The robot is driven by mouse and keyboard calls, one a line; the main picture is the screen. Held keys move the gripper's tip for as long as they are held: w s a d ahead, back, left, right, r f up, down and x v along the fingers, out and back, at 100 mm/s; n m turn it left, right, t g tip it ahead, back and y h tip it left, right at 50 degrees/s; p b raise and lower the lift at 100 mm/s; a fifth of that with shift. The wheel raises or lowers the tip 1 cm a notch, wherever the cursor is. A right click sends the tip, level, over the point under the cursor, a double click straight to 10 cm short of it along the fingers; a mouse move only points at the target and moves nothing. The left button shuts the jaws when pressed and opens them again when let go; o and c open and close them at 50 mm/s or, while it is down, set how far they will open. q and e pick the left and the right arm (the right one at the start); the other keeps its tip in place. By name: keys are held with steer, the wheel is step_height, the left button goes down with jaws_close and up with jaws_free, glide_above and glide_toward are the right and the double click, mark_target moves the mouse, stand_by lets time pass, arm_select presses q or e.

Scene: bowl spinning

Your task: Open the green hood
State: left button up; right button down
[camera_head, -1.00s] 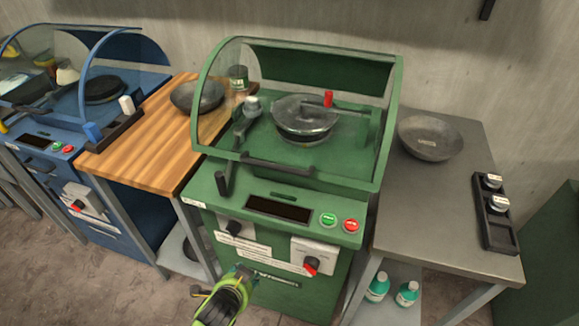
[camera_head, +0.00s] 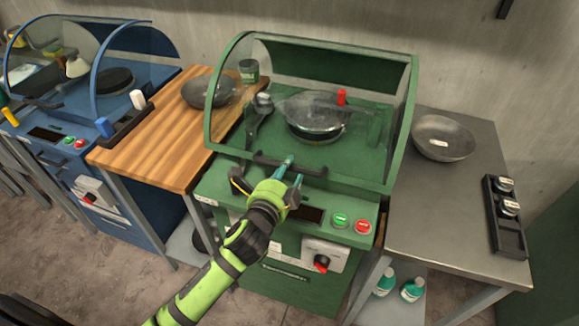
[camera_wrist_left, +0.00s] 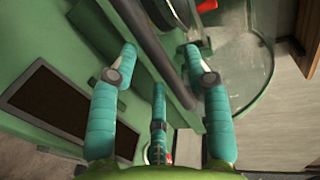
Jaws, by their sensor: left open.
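The green hood (camera_head: 404,120) is a clear curved cover with a green frame, down over the green machine. Its dark bar handle (camera_head: 267,159) runs along the hood's lower front edge. My left gripper (camera_head: 291,170) is at the handle, its teal fingertips overlapping the bar's middle and right part. In the left wrist view, the handle (camera_wrist_left: 163,60) passes diagonally between the spread fingers, which are open and not closed on it. Whether a finger touches it, I cannot tell. My right gripper is not in view.
Green and red buttons (camera_head: 351,222) sit on the front panel. A wooden table (camera_head: 165,135) stands left, and a grey metal table (camera_head: 455,215) with a bowl (camera_head: 443,138) and a black rack (camera_head: 505,220) right.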

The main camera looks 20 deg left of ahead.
arm_select(q)
steer(key=shift+x, duration=0.95)
jaws_close()
